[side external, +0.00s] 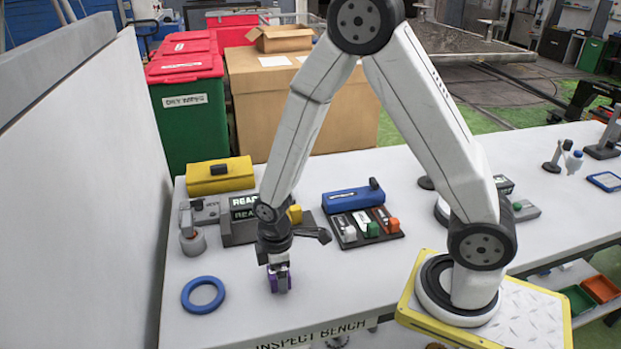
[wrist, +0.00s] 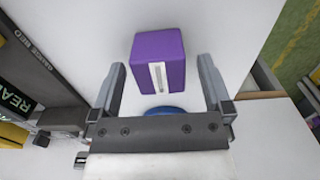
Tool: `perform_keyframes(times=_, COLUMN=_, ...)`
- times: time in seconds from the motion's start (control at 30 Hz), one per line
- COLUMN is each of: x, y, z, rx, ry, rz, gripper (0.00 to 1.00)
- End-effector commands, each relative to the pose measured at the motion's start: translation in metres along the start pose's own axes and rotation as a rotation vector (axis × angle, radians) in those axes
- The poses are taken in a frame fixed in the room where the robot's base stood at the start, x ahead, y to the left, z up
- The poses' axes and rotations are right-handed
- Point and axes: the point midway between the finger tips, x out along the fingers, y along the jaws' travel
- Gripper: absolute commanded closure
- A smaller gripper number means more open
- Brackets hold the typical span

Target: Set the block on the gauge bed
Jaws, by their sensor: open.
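The purple block (side external: 279,283) stands on the white bench below my gripper (side external: 279,266). In the wrist view the block (wrist: 159,52) shows a pale stripe on one face. My gripper (wrist: 162,68) is open, with one finger to each side of the block, and there are visible gaps between fingers and block. Whether the fingertips are down at the block's height is hard to tell. The grey gauge bed (wrist: 48,72), with lettering along it, lies at the left of the wrist view. In the side view a grey unit (side external: 234,236) with READY displays stands behind my gripper, partly hidden by my arm.
A blue ring (side external: 203,295) lies on the bench left of the block. A yellow case (side external: 219,176), a blue case (side external: 353,198) and a dark tray (side external: 388,236) with small coloured pieces stand farther back. The bench around the block is mostly clear.

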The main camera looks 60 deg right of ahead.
Motion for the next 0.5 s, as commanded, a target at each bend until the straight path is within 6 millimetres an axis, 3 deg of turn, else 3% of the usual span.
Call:
perform_keyframes(times=0.2, x=0.016, y=0.000, z=0.000, rx=0.000, ry=0.000, rz=0.001, gripper=0.00)
perform_keyframes(times=0.5, x=0.019, y=0.000, z=0.000, rx=0.000, ry=0.001, rz=0.002, gripper=0.00)
